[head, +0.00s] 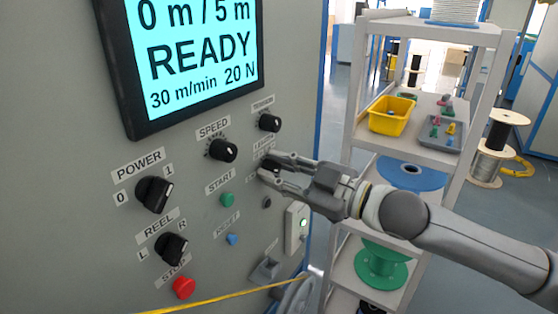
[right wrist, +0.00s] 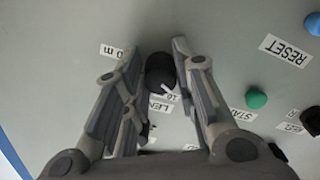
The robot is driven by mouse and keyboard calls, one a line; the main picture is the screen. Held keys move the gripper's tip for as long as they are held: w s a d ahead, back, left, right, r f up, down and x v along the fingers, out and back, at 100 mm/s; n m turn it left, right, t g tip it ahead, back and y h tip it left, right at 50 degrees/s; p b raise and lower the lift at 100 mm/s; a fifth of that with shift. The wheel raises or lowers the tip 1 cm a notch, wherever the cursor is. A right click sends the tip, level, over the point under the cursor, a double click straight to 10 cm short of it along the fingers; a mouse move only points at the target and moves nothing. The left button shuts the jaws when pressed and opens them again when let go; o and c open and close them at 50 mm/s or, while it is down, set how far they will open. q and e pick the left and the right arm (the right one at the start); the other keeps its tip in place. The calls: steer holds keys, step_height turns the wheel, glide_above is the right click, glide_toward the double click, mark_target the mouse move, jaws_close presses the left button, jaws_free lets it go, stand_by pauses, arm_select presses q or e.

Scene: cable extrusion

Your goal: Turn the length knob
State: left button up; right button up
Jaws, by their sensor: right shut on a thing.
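The length knob (right wrist: 160,72) is a small black round knob with a white pointer mark on the grey panel. In the right wrist view it sits between the two fingers of my right gripper (right wrist: 165,65), which is shut on it. In the head view my right gripper (head: 268,167) reaches the panel from the right and its fingers cover part of the knob and its label. The screen (head: 200,55) reads 0 m / 5 m, READY, 30 m/min and 20 N. My left gripper is not in view.
The speed knob (head: 223,150) and another black knob (head: 270,122) are close by. The green start button (head: 227,199), blue reset button (head: 232,239), power knob (head: 154,193), reel knob (head: 171,248) and red stop button (head: 184,287) share the panel. A shelf (head: 350,120) stands at right.

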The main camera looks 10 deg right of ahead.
mark_target(278, 171)
steer(key=n+p, duration=0.2)
steer(key=n, duration=0.1)
steer(key=shift+n+p, duration=0.5)
steer(key=shift+n, duration=0.8)
steer(key=o, duration=1)
steer(key=shift+o, duration=0.2)
steer(key=shift+d, duration=0.1)
steer(key=v, duration=0.4)
steer(key=shift+s+d+f, duration=0.1)
steer(key=shift+s+d, duration=0.1)
steer(key=shift+s, duration=0.05)
steer(key=v, duration=0.6)
steer(key=shift+s+d, duration=0.25)
steer(key=shift+s+d, duration=0.15)
steer(key=shift+s, duration=0.05)
